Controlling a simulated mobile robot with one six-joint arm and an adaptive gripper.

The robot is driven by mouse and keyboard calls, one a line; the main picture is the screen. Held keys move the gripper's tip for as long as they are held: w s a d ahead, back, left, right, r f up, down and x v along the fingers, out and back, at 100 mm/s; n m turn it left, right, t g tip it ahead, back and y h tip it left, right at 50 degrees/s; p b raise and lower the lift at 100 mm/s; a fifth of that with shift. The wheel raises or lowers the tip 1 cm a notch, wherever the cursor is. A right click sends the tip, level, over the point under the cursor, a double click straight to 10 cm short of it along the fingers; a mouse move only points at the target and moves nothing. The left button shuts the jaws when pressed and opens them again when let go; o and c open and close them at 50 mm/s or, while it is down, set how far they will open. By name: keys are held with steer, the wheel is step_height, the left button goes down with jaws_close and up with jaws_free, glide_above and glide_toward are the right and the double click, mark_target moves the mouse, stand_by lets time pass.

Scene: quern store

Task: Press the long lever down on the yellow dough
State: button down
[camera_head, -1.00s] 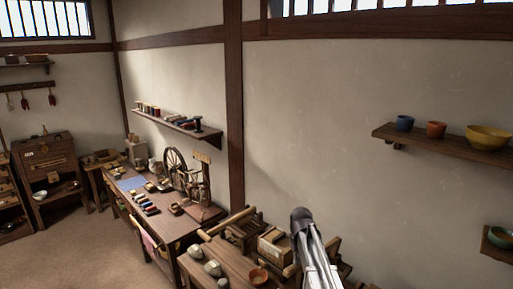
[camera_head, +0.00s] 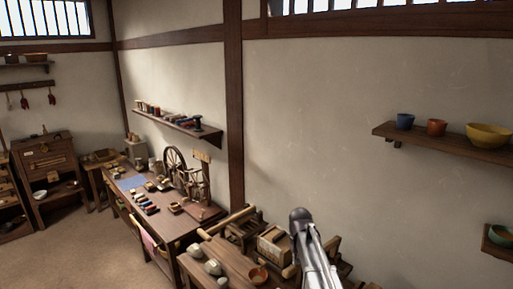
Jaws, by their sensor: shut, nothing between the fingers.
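A pale wooden bar (camera_head: 228,222) slants up over the near bench; it may be the long lever, but I cannot tell for sure. A wooden box-like device (camera_head: 274,242) stands on that bench, partly hidden behind my arm. I cannot make out any yellow dough. My silver arm with its dark rounded joint rises in front of the bench's right part. My gripper and its fingers do not show.
Grey stones (camera_head: 213,267) and a small reddish bowl (camera_head: 258,275) sit on the near bench. A long table (camera_head: 178,228) with a spinning wheel (camera_head: 176,168) stands behind. A wall shelf (camera_head: 450,142) holds bowls at right. Floor at left is clear.

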mark_target(290, 277)
steer(key=shift+s+a+f+b, duration=0.4)
steer(key=shift+a+f+b, duration=0.05)
steer(key=shift+f+b, duration=0.6)
steer(key=shift+s+a+f+b, duration=0.4)
steer(key=shift+s+f+b, duration=0.05)
steer(key=shift+f+b, duration=0.6)
steer(key=shift+s+a+f+b, duration=0.4)
steer(key=shift+a+f+b, duration=0.05)
steer(key=shift+f+b, duration=0.6)
stand_by(4.8)
